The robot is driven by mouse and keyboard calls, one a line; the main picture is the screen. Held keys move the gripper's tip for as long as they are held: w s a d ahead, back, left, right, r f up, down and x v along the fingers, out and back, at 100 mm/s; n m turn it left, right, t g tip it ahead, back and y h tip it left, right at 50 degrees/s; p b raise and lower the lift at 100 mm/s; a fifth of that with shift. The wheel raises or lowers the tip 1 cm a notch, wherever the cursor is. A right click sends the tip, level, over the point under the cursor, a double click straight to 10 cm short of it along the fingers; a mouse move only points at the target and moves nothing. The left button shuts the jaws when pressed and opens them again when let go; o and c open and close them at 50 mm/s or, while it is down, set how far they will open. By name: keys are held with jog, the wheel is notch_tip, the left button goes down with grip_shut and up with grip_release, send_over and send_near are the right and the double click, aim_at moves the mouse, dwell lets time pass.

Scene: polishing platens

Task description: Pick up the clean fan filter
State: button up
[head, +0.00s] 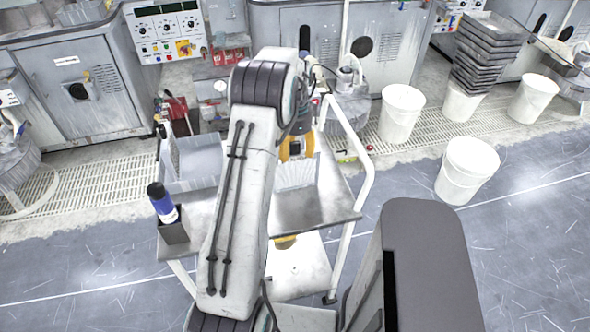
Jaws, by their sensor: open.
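A pale pleated block (296,174), which looks like the fan filter, stands on the cart's top shelf (310,210), right of my arm. Its left part is hidden by my arm, and I cannot tell how clean it is. My gripper (297,148), which seems to be the yellow and grey end beyond my forearm, shows just above and behind the block. It looks open. My arm hides part of it, and I cannot tell whether it touches the block.
A white rail (352,150) edges the cart's right. White buckets (468,170) stand right, and machines (85,75) line the back.

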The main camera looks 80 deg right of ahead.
grip_shut()
dwell(0.4)
